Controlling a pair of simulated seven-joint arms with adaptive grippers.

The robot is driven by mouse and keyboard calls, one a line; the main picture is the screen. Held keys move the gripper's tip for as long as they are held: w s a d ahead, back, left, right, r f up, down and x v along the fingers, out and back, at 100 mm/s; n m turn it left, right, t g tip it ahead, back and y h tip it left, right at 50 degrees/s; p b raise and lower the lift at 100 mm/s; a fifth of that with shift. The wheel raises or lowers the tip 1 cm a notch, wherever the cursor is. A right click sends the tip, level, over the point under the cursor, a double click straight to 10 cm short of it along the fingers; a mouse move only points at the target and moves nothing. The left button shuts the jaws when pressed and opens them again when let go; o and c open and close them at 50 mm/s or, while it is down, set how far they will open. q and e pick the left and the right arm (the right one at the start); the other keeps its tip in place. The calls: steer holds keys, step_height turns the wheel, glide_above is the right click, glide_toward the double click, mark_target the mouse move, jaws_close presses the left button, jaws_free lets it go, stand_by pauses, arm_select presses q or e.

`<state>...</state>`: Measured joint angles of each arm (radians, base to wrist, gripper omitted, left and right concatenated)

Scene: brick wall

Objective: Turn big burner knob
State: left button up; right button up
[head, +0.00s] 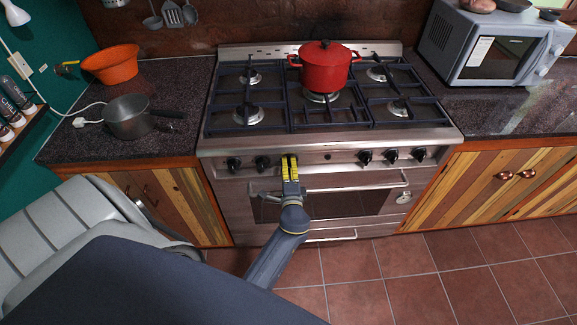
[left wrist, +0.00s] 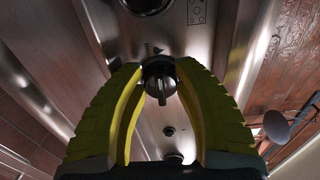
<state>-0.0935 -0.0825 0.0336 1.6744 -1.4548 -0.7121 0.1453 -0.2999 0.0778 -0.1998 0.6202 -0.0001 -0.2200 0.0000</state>
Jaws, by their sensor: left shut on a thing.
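The stove (head: 330,144) stands against the back wall with a row of black knobs on its steel front panel. My left gripper (head: 290,157), with yellow fingers, is at this panel, left of its middle. In the left wrist view, the black burner knob (left wrist: 160,82) sits between the two fingertips, which are closed on its sides. The knob's turn angle is hard to judge. My right gripper is not in view.
A red pot (head: 325,72) stands on the middle burner. Other knobs (head: 262,163) flank my left gripper. The oven handle (head: 350,187) runs just below it. A microwave (head: 490,45) stands at right.

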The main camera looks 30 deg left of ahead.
arm_select(q)
steer(key=shift+a+r, duration=0.1)
steer(key=shift+a, duration=0.05)
stand_by(0.3)
steer(key=o, duration=1.1)
steer(key=shift+s+d+f, duration=0.1)
steer(key=shift+d+f, duration=0.1)
steer(key=shift+v, duration=3.85)
steer(key=shift+r, duration=0.2)
